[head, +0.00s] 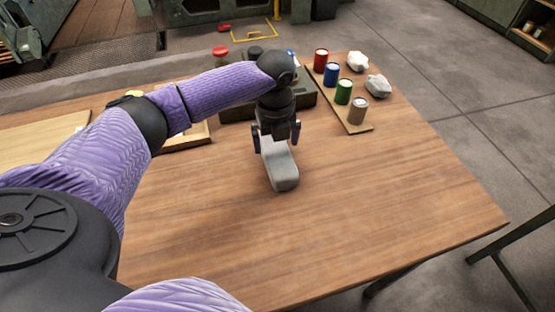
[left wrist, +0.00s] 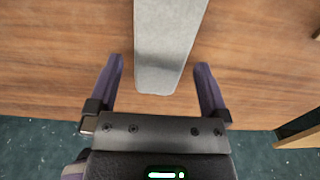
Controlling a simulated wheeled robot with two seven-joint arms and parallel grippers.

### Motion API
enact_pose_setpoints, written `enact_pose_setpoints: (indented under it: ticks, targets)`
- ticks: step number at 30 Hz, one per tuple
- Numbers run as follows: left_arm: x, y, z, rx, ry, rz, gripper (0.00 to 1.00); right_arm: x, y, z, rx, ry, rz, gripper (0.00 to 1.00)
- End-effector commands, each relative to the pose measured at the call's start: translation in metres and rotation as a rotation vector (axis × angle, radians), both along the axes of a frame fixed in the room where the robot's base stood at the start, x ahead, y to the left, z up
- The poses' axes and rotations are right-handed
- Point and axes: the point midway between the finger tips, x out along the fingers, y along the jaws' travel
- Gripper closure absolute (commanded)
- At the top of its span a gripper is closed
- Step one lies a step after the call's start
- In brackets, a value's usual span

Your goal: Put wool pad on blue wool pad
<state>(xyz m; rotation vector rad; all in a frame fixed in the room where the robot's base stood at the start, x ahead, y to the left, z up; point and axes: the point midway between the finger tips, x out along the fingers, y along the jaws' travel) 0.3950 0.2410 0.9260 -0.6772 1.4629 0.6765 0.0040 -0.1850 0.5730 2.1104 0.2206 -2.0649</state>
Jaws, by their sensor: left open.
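A long grey pad with rounded ends (head: 284,176), which looks like the wool pad, lies on the wooden table below my left gripper (head: 276,138). In the left wrist view the pad (left wrist: 166,45) runs between the two fingers of my left gripper (left wrist: 159,64), with a gap on each side. The left gripper is open and not closed on it. The pad's far end is partly hidden by the gripper in the head view. I cannot make out a blue wool pad in either view. My right gripper is not in view.
A wooden board (head: 330,99) at the back right holds red, blue, green and tan cans; two white lumps (head: 357,61) are beside them. A dark tray (head: 237,109) stands behind my arm. The table's front and right (head: 390,200) are clear.

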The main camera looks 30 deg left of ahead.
Motion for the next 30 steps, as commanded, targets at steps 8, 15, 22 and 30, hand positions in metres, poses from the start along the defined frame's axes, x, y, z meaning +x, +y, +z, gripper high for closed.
enact_pose_setpoints:
  ticks: [8, 15, 22, 30]
  targets:
    - [0.001, 0.0, -0.049, 0.002, 0.002, 0.0, 0.0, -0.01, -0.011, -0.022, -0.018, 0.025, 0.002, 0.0]
    - [0.002, 0.0, -0.046, 0.001, 0.0, 0.0, 0.15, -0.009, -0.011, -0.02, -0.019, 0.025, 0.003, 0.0]
    - [0.001, 0.0, -0.046, 0.001, 0.0, 0.0, 0.64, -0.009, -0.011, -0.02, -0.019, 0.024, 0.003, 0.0]
    - [0.002, 0.0, -0.041, 0.002, -0.001, 0.0, 0.7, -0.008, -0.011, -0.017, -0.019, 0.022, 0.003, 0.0]
